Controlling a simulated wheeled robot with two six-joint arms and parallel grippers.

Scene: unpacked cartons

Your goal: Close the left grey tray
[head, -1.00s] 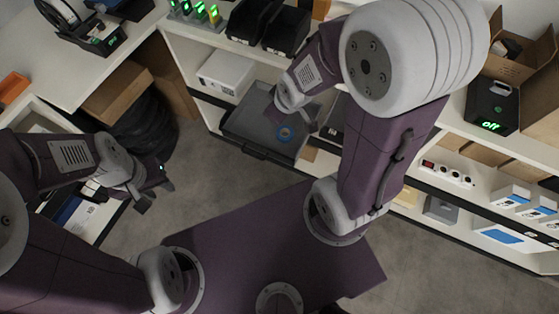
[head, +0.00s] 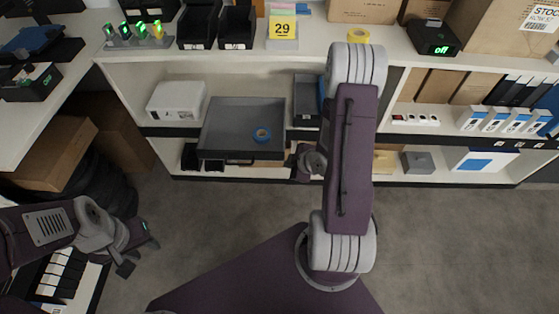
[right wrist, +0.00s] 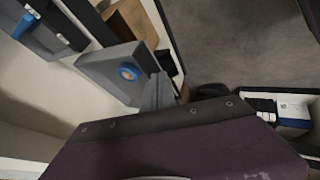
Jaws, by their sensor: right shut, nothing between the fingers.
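The left grey tray (head: 228,118) sticks out from the shelf below the counter in the head view. A blue tape roll (head: 262,135) lies inside it. In the right wrist view the tray (right wrist: 98,66) is at upper left with the tape roll (right wrist: 129,71) in it. My right gripper (head: 300,165) is just right of the tray's front corner in the head view, mostly hidden by its wrist. In the right wrist view its fingers (right wrist: 158,92) are together and empty beside the tray; contact is unclear. My left gripper (head: 140,252) is open and empty, far left of the tray.
A second grey tray (head: 306,92) with a blue item sits to the right of the left one. A white box (head: 177,102) stands to its left on the shelf. Cardboard boxes (head: 52,155) are at the left corner. The floor in front is clear.

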